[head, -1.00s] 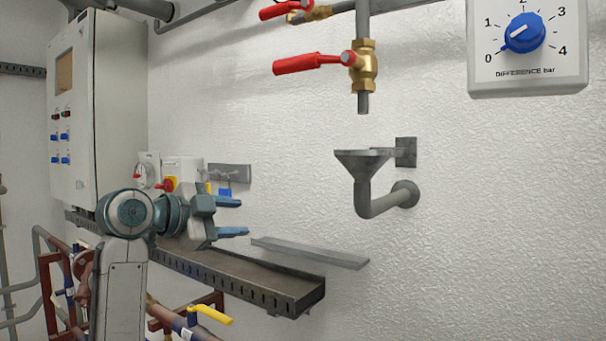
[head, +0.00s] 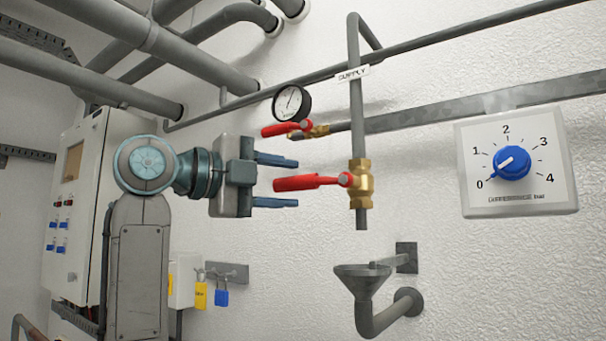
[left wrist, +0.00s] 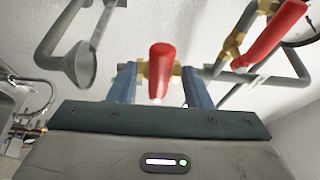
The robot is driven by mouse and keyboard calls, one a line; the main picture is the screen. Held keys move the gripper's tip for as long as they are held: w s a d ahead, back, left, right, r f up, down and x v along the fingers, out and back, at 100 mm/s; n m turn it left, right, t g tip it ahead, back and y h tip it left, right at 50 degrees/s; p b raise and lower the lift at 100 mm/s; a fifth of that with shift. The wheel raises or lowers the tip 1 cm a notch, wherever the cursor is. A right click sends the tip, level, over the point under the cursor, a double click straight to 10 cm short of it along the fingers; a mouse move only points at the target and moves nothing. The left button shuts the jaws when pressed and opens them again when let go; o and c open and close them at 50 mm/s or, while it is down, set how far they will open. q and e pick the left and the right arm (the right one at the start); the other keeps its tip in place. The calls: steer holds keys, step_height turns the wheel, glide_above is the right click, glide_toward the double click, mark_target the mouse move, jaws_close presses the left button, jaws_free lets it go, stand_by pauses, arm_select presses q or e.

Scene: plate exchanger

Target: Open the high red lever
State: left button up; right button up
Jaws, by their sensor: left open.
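Two red levers show in the head view. The higher one (head: 287,129) sits on a brass valve at the end of a horizontal pipe, below a round gauge. The lower one (head: 310,182) points left from a brass valve (head: 361,183) on the vertical supply pipe. My left gripper (head: 287,182) is open, level with the lower lever, whose free end appears between the fingers. In the left wrist view, that lever (left wrist: 161,70) stands between the open fingers (left wrist: 159,74), with no clear contact. The higher lever (left wrist: 277,35) is off to the right there. My right gripper is not in view.
A grey funnel drain (head: 362,280) is below the lower valve. A white dial box (head: 515,205) is on the wall to the right. The gauge (head: 291,103) and pipes are above. A control cabinet (head: 80,220) and padlocks (head: 211,296) are at the left.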

mark_target(287, 183)
arm_select(q)
steer(key=x, duration=0.2)
steer(key=shift+w+d+r+p, duration=0.15)
steer(key=shift+d+p, duration=0.25)
steer(key=shift+w+d, duration=0.4)
steer(key=shift+w, duration=0.05)
jaws_close()
